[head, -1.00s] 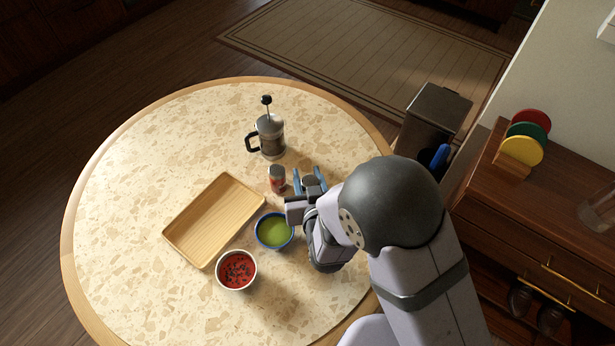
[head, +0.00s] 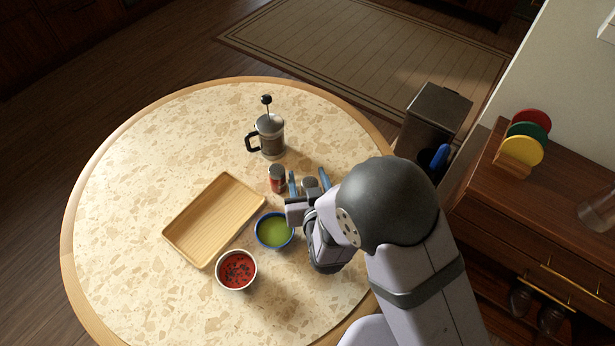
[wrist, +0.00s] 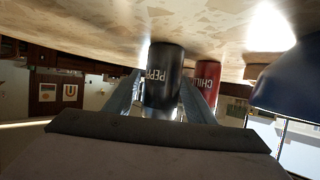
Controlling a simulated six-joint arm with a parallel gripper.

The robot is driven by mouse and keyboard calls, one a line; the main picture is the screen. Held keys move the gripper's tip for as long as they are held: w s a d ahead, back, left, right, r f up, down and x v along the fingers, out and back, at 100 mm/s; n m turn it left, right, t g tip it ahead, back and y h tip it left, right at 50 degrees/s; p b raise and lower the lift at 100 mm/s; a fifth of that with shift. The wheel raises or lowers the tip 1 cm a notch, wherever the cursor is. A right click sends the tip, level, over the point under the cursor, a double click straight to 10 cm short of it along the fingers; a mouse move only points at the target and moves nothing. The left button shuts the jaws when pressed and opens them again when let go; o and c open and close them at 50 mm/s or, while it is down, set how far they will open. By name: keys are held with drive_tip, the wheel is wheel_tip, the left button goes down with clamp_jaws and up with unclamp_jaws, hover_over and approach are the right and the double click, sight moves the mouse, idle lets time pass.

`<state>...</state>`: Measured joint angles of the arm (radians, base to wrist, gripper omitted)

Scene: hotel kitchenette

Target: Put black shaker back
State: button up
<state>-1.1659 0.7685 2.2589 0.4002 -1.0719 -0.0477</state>
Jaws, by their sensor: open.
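The black shaker (wrist: 164,78), marked PEPPER, stands on the table between the fingers of my gripper (wrist: 165,95) in the upside-down wrist view. In the head view only its greyish top (head: 309,184) shows between the blue fingers of my gripper (head: 309,180). The fingers are open, one on each side of it. The red shaker (head: 277,179) stands just left of my left finger. In the wrist view the red shaker (wrist: 208,78), marked CHILI, is close behind the right finger.
A blue-rimmed bowl of green soup (head: 274,231) stands close to my gripper. A white bowl of red soup (head: 237,269) and an empty wooden tray (head: 213,220) lie to the left. A French press (head: 268,137) stands behind the shakers. The table's left side is clear.

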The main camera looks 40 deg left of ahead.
drive_tip(key=shift+b+v, duration=0.4)
drive_tip(key=shift+v, duration=3.4)
drive_tip(key=shift+r, duration=0.1)
